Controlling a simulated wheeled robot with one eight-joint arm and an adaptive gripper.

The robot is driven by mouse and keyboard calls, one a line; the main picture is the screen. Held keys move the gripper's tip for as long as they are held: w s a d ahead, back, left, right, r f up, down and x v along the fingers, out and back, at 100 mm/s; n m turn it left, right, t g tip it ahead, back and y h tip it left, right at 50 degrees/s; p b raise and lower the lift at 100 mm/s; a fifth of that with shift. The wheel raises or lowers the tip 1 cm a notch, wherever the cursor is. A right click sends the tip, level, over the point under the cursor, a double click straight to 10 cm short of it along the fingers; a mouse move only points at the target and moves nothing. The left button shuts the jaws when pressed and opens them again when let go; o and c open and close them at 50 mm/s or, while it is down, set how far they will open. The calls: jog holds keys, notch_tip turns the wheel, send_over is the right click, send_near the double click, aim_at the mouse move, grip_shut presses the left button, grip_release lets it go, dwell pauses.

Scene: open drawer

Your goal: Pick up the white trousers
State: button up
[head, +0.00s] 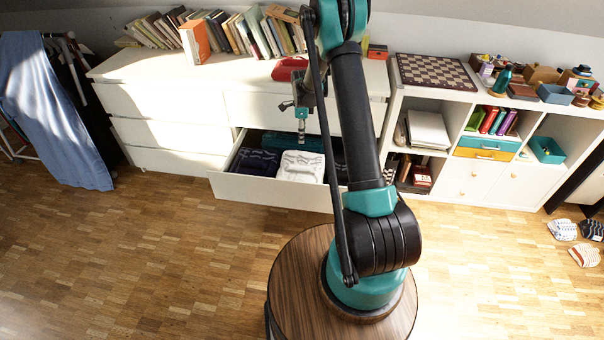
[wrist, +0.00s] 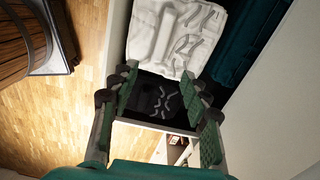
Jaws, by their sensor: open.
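The white trousers (head: 301,167) lie folded in the open drawer (head: 270,190), in the middle of its front row. In the wrist view the white trousers (wrist: 172,38) fill the upper middle, beyond my fingertips. My gripper (head: 302,138) hangs over the drawer, above and apart from the clothes. In the wrist view my gripper (wrist: 158,78) is open and empty, its fingers spread over black folded clothing (wrist: 160,101) beside the white trousers.
Dark navy clothing (head: 254,162) lies left of the trousers, and teal clothing (head: 284,142) lies behind. The white dresser (head: 165,103) rises behind the drawer. A cube shelf (head: 480,165) stands to the right. The floor left of my round wooden base is clear.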

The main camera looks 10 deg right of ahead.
jog(key=f, duration=0.2)
send_over(301, 166)
jog(key=shift+m, duration=0.4)
jog(key=f, duration=1.2)
jog(key=shift+s, duration=0.25)
jog(key=shift+w+f, duration=0.2)
jog(key=shift+f, duration=2.35)
grip_shut()
